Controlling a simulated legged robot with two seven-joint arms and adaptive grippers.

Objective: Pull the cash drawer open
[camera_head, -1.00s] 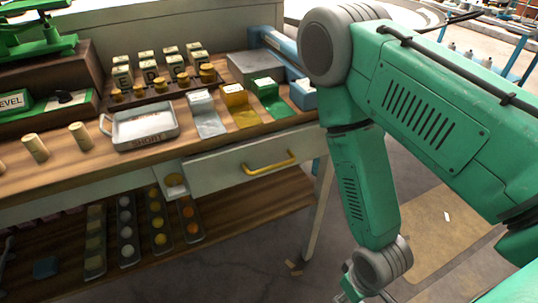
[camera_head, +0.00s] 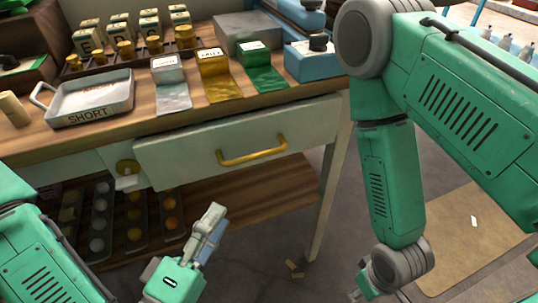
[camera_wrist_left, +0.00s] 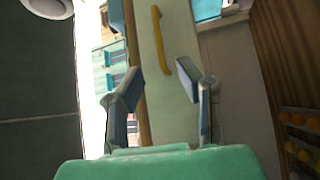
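The cash drawer (camera_head: 190,158) is a pale grey-green front under the wooden counter, with a yellow bar handle (camera_head: 252,152). The drawer front looks flush or nearly so with the table frame. My left gripper (camera_head: 212,222) is below and left of the handle in the head view, apart from it. In the left wrist view its two fingers (camera_wrist_left: 160,92) are spread with nothing between them; the handle (camera_wrist_left: 160,40) shows beyond the fingertips and the drawer front (camera_wrist_left: 168,105) between them. My right arm hangs at the right; its gripper (camera_head: 362,285) is mostly cut off at the bottom edge.
On the counter stand a white tray marked SHORT (camera_head: 92,97), yellow (camera_head: 214,75) and green (camera_head: 260,68) holders, and a blue device (camera_head: 313,60). A lower shelf (camera_head: 255,195) holds trays of round items. A table leg (camera_head: 328,190) stands right of the drawer.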

